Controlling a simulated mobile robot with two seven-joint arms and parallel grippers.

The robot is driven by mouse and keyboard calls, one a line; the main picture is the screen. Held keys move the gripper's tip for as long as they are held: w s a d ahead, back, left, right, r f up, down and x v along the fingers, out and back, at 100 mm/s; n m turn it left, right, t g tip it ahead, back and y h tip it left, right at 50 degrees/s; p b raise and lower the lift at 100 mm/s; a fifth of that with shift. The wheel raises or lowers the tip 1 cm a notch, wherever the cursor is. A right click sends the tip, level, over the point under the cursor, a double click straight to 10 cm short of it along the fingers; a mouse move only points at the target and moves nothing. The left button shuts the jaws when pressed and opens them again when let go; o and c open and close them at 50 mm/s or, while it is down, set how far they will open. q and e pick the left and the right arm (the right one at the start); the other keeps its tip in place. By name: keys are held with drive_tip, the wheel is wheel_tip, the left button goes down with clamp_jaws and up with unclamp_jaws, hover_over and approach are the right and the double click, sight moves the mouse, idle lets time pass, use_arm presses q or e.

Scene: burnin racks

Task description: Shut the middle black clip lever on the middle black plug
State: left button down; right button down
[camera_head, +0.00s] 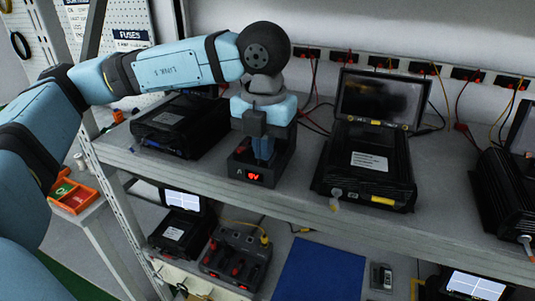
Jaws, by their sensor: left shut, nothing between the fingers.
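My left gripper (263,150) points down over a small black unit with a red lit display (255,177) on the upper shelf. The gripper is shut, with its fingers low at the unit's top. My arm and gripper hide most of the unit's top, so I cannot make out a plug or clip lever there. On the lower shelf, a grey box with several black and red parts (236,258) stands left of a blue mat. I cannot tell whether its black parts are the plugs and clip levers. My right gripper is not in view.
Black devices stand left (180,127) and right (367,165) of the display unit on the upper shelf (200,184). A blue mat (322,272) lies on the lower shelf. Cables hang from wall sockets behind.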

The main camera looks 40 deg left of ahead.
use_arm(q)
drive_tip(key=shift+f, duration=0.25)
drive_tip(key=shift+r, duration=0.1)
drive_tip(key=shift+r+p, duration=1.7)
drive_tip(key=shift+r, duration=1.8)
